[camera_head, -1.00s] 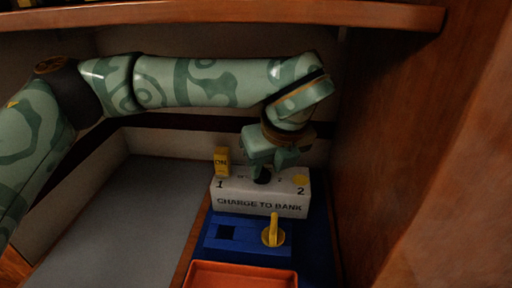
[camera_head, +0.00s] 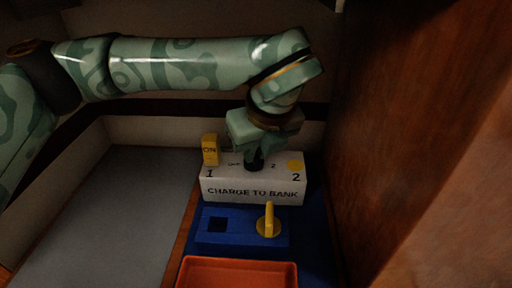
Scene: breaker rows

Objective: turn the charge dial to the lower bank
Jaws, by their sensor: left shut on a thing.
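The charge dial (camera_head: 254,166) is a small black knob on top of a white box (camera_head: 252,190) marked "CHARGE TO BANK", with 1 at its left and 2 at its right. My left gripper (camera_head: 255,152) comes down from above and is shut on the dial, hiding most of it. Which mark the dial points to cannot be made out. A yellow "ON" tag (camera_head: 210,150) stands upright at the box's back left. A yellow round spot (camera_head: 295,165) lies by the 2. My right gripper is not in view.
A blue block (camera_head: 240,243) with a square hole and an upright yellow key-like piece (camera_head: 269,220) is in front of the box. An orange tray (camera_head: 237,262) is nearest. A wooden wall (camera_head: 400,130) rises close on the right. The grey surface (camera_head: 120,215) at left is clear.

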